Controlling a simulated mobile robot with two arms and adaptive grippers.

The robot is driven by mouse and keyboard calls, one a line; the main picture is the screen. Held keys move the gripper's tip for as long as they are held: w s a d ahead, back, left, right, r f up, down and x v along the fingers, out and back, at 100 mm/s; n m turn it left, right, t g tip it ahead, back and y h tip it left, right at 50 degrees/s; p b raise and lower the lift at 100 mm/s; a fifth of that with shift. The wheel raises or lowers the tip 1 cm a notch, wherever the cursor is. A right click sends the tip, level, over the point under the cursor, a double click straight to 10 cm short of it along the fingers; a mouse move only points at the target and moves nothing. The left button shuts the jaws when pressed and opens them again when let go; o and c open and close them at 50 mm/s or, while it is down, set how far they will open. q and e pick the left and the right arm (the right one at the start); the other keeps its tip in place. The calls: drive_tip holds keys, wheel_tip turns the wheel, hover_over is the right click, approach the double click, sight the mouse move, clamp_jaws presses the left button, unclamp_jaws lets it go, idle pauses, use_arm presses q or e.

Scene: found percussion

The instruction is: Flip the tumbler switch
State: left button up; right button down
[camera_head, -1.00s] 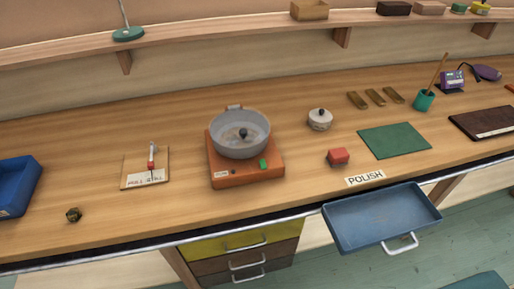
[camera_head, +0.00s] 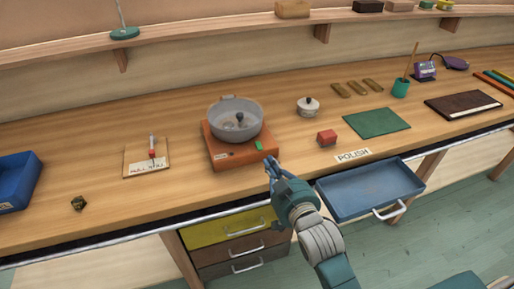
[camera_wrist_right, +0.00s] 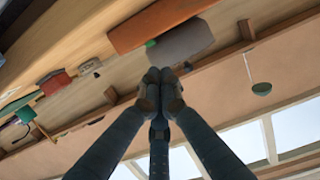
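The orange hot plate (camera_head: 232,157) stands mid-bench with a small green switch (camera_head: 258,145) on its front right. A grey pan (camera_head: 236,118) sits on top. A wooden board (camera_head: 133,167) to the left carries an upright silver lever with a red base (camera_head: 152,153) and a label too small to read. Which of these is the tumbler switch is not clear. My right gripper (camera_head: 271,163) is near the hot plate's front right corner, apart from the green switch. In the right wrist view its fingertips (camera_wrist_right: 161,76) are together and empty. My left gripper is not in view.
An open blue drawer (camera_head: 328,195) sticks out below the bench, right of my right arm. A blue bin (camera_head: 30,183) stands far left.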

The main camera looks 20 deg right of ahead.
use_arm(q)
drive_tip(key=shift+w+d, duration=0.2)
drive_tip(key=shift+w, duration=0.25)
use_arm(e)
wheel_tip(320, 180, up, 4)
drive_tip(key=shift+w+f+t, duration=0.1)
drive_tip(key=shift+f+t, duration=0.15)
drive_tip(key=shift+t, duration=0.25)
drive_tip(key=shift+w, duration=0.1)
drive_tip(key=b, duration=0.5)
hover_over(259, 146)
drive_tip(key=s, duration=0.2)
drive_tip(key=shift+a+f, duration=0.25)
drive_tip(key=shift+f, duration=0.5)
drive_tip(key=f+b, duration=0.2)
drive_tip(key=shift+w+f+b, duration=0.2)
drive_tip(key=shift+b, duration=0.1)
use_arm(q)
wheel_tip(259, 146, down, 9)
drive_tip(key=b, duration=0.1)
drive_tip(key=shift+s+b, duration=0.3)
use_arm(e)
drive_tip(key=shift+w+f, duration=0.1)
drive_tip(key=shift+f, duration=0.5)
drive_tip(key=shift+r, duration=0.1)
